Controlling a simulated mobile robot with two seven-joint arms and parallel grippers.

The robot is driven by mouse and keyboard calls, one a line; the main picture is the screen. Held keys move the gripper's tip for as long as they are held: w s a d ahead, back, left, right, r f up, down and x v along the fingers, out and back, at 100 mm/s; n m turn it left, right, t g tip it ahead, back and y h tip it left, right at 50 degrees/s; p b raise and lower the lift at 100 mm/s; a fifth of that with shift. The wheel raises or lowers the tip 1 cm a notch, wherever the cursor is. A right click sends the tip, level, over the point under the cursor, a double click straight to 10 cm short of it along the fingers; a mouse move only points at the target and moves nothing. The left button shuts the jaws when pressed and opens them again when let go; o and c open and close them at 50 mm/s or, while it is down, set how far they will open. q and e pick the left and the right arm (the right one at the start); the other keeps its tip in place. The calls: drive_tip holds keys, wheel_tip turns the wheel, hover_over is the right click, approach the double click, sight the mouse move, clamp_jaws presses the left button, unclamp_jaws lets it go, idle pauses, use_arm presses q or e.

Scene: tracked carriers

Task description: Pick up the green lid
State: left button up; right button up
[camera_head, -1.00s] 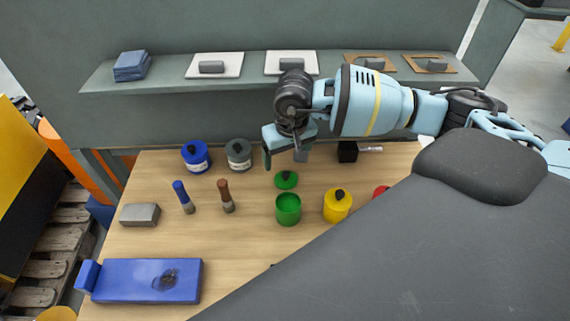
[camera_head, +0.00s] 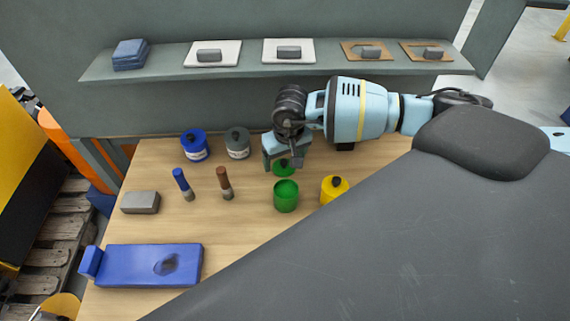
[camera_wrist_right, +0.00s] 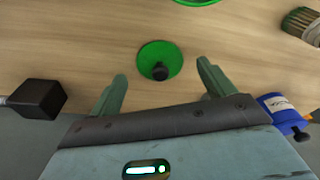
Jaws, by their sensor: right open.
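The green lid (camera_head: 284,172) lies on the wooden table just behind the open green pot (camera_head: 286,197). My right gripper (camera_head: 284,160) is above the lid and partly hides it in the head view. In the right wrist view the lid (camera_wrist_right: 160,58) is a green disc with a dark knob, lying ahead of and between my two open fingers (camera_wrist_right: 162,90). The fingers look apart from it, and nothing is held. The rim of the green pot (camera_wrist_right: 197,2) shows at the top edge of that view. My left gripper is not in view.
A yellow pot (camera_head: 333,189) stands right of the green pot. Blue (camera_head: 195,146) and grey (camera_head: 237,143) lidded pots stand to the left, with two brushes (camera_head: 183,184) in front. A shelf (camera_head: 240,70) runs behind.

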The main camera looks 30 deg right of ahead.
sight(284, 163)
drive_tip(key=shift+w+f, duration=0.1)
drive_tip(key=shift+f, duration=0.7)
drive_tip(key=shift+c, duration=0.4)
drive_tip(key=c, duration=1)
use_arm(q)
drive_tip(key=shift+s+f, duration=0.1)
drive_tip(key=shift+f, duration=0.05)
use_arm(e)
drive_tip(key=shift+o, duration=0.2)
drive_tip(key=shift+r, duration=0.15)
